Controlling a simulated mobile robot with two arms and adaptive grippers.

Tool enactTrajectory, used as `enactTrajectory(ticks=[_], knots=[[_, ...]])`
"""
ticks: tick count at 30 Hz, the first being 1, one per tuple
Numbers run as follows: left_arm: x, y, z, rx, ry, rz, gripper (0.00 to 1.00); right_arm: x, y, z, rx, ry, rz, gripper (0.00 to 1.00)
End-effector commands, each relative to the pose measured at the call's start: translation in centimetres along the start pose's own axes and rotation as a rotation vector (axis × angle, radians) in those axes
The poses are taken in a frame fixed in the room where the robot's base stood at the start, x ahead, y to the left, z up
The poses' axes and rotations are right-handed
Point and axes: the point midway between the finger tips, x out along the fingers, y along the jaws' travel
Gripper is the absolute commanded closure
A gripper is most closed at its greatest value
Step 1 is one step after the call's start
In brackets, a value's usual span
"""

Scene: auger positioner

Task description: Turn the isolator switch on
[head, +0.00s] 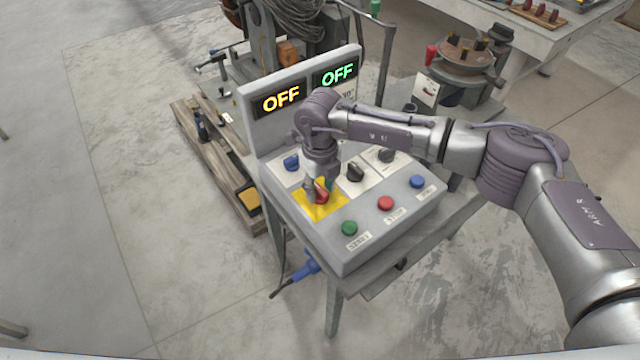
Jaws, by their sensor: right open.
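The control box (300,237) stands on a metal stand in the middle of the head view. The isolator switch (321,194), a red knob on a yellow plate (318,213), is on its sloped panel. My right gripper (319,190) points down over the red knob, with its fingers at or around it. The gripper hides part of the knob, so I cannot tell whether they touch. Two displays, one yellow (281,97) and one green (338,74), both read OFF. My left gripper is not in view.
A blue knob (291,163) and black knobs (355,172) sit close to my right gripper. Green (349,228), red (386,203) and blue (417,182) buttons line the front. A wooden pallet (215,160) lies to the left.

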Motion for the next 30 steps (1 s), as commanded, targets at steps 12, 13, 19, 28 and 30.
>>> enactTrajectory(ticks=[12, 13, 19, 28, 30], knots=[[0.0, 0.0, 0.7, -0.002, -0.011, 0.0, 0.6, 0.0, 0.0, 0.0, 0.0, 0.0, 0.0, 1.0], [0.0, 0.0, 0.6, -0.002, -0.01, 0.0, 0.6, 0.0, 0.0, 0.0, 0.0, 0.0, 0.0, 1.0], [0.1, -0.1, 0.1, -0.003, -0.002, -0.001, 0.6, 0.0, 0.0, 0.0, 0.004, -0.001, 0.0, 1.0], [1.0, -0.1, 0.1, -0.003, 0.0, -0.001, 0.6, 0.2, 0.0, 0.0, 0.1, -0.002, 0.0, 1.0], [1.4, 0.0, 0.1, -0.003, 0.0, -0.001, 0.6, 0.2, 0.0, 0.0, 0.146, -0.002, 0.0, 1.0]])
